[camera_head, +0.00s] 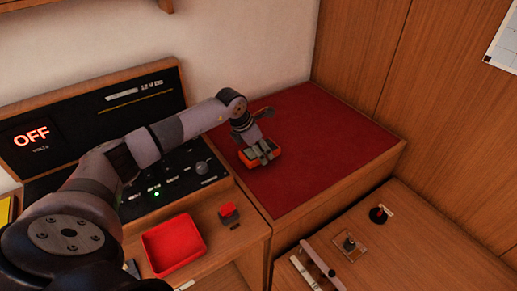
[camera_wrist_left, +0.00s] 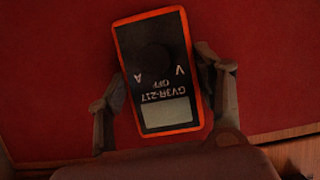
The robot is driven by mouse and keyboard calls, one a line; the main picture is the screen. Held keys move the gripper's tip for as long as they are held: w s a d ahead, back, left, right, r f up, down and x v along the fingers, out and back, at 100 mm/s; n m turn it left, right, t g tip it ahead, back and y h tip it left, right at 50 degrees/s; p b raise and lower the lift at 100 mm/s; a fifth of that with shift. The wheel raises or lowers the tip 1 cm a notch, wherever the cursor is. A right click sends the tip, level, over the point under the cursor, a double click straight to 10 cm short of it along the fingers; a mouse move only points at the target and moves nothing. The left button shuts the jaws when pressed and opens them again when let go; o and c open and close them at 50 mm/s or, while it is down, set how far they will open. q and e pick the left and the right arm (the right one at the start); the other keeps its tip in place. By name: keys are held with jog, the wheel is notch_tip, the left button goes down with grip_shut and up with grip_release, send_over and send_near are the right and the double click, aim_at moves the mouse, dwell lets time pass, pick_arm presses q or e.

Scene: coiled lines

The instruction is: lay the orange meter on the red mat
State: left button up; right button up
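The orange meter (camera_head: 274,154) has an orange rim and a dark face. It appears to lie flat on the red mat (camera_head: 325,130), near the mat's left side. In the left wrist view the meter (camera_wrist_left: 155,70) shows a dial, the word OFF and a grey display, upside down. My left gripper (camera_head: 262,157) is low over the meter. In the left wrist view its fingers (camera_wrist_left: 160,75) stand on either side of the meter, with a narrow gap visible at the right finger. Contact at the left finger is hard to tell. My right gripper is not in view.
A black panel (camera_head: 45,160) with a lit OFF sign stands at the left. A red tray (camera_head: 174,246) and a red block (camera_head: 228,213) sit on the wooden bench. Knobs (camera_head: 378,214) and a lever are on the lower right surface. The mat's right part is clear.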

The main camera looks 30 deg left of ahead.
pick_arm(q)
jog(key=o, duration=0.4)
jog(key=shift+r, duration=0.15)
jog(key=b+v, duration=0.2)
jog(key=v, duration=1)
jog(key=shift+s+a+b, duration=0.1)
jog(key=shift+b, duration=0.25)
